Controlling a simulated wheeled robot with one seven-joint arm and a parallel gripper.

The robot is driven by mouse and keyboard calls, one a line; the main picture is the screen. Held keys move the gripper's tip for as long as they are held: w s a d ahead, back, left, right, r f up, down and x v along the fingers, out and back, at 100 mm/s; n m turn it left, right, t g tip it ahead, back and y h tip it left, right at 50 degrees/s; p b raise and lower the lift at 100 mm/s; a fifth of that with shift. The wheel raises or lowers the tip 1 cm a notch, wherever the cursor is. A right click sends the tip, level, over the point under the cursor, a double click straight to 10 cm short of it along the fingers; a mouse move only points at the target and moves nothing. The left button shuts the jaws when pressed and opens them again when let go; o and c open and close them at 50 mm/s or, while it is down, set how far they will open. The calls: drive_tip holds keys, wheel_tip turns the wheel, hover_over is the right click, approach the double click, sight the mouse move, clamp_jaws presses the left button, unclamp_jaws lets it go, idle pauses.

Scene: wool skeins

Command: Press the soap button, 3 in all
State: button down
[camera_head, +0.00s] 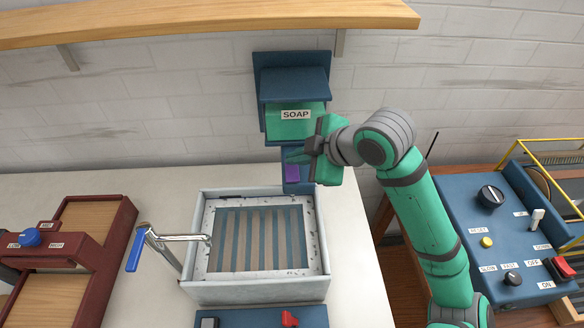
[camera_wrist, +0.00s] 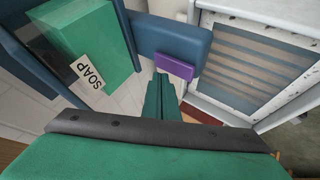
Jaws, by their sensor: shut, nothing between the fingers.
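The soap dispenser is a blue wall housing with a green tank (camera_head: 290,128) marked SOAP. The tank also shows in the wrist view (camera_wrist: 95,40). Below it, a purple button (camera_head: 292,174) sits on a blue plate, and it also shows in the wrist view (camera_wrist: 175,67). My gripper (camera_head: 296,155) is shut and empty, just under the tank and slightly above the button in the head view. In the wrist view, my fingertips (camera_wrist: 161,78) appear right beside the button's left end. I cannot tell whether they touch it.
A pale basin (camera_head: 258,292) with a slatted bottom stands below the dispenser. A tap with a blue lever (camera_head: 136,250) is at its left. A blue control panel (camera_head: 470,225) is at right, a dark red box (camera_head: 95,285) at left. A wooden shelf (camera_head: 200,18) hangs above.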

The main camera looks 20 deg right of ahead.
sight(296, 172)
drive_tip(key=shift+r, duration=2.5)
